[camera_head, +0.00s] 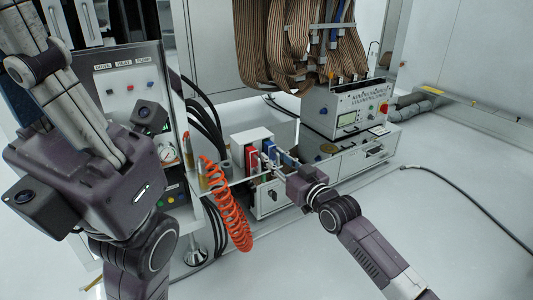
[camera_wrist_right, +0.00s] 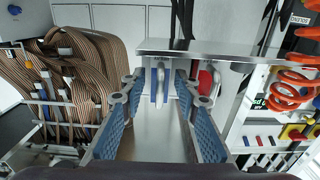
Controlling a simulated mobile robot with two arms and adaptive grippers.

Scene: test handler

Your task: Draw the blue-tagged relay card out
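A white relay housing (camera_head: 252,138) stands on the bench, with a red-fronted card (camera_head: 252,160) at its left and blue-fronted cards (camera_head: 287,159) to the right of it. My right gripper (camera_head: 270,167) is at the card fronts. In the right wrist view, its blue-padded fingers (camera_wrist_right: 160,118) are spread wide, one on each side of a blue-tagged card's grey handle (camera_wrist_right: 160,86). I see gaps between handle and pads. A red card (camera_wrist_right: 205,82) with a grey handle lies just beyond the right finger. My left arm is at the left, its fingertips not visible.
A coiled orange hose (camera_head: 229,205) hangs left of the housing. A white instrument box (camera_head: 345,108) stands to the right on a drawer unit. Brown ribbon cables (camera_head: 290,50) hang behind. A dark cable (camera_head: 470,200) lies on the open floor at right.

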